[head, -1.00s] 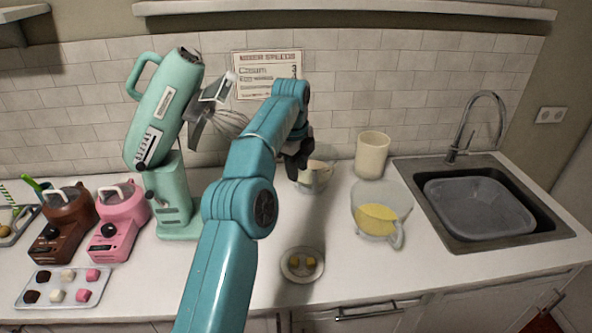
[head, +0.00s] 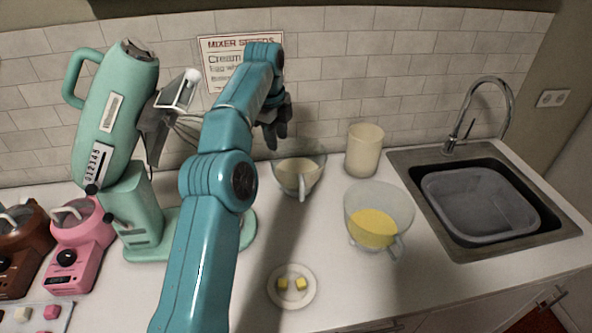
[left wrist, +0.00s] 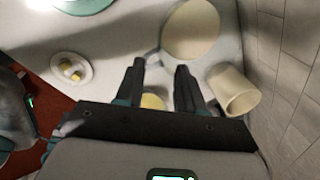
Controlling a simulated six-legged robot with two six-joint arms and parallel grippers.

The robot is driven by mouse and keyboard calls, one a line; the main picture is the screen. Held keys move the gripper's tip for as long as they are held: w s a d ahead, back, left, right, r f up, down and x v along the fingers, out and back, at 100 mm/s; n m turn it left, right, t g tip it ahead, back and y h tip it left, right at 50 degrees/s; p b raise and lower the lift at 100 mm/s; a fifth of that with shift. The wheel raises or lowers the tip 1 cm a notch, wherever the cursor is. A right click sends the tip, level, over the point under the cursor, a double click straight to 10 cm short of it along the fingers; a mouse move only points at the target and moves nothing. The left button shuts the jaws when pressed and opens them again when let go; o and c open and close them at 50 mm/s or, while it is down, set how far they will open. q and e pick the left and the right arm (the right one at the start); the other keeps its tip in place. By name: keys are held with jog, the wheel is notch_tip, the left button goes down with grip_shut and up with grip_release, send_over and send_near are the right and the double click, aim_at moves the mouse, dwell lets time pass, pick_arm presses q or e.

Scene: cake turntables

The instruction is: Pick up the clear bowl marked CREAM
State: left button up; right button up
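A clear bowl (head: 300,172) with pale contents and a handle stands on the counter in the middle of the head view. It shows as a pale round at the top of the left wrist view (left wrist: 190,30). A second clear bowl (head: 377,215) with yellow contents stands to its right and nearer. The gripper partly covers that one in the left wrist view (left wrist: 152,101). I cannot read a CREAM mark on either. My left gripper (head: 275,135) is above and behind the pale bowl, apart from it. Its fingers (left wrist: 160,68) are spread and empty. My right gripper is out of view.
A cream-coloured cup (head: 364,150) stands right of the pale bowl, near the tiled wall. A mint mixer (head: 118,130) with a whisk is at the left. A small plate (head: 292,287) with yellow cubes lies in front. The sink (head: 480,205) is at the right.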

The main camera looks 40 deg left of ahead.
pick_arm(q)
jog(key=b, duration=0.2)
send_over(287, 185)
jog(key=s, duration=0.1)
notch_tip(287, 185, down, 11)
jog(key=shift+d+f, duration=0.1)
jog(key=shift+f, duration=0.05)
jog(key=f, duration=0.2)
jog(key=f+p, duration=0.1)
jog(key=f, duration=0.1)
jog(key=shift+w+a, duration=0.25)
jog(key=shift+a, duration=0.05)
jog(key=shift+w+d+f, duration=0.1)
jog(key=shift+w+f, duration=0.05)
jog(key=shift+f, duration=0.2)
jog(key=c, duration=0.6)
grip_shut()
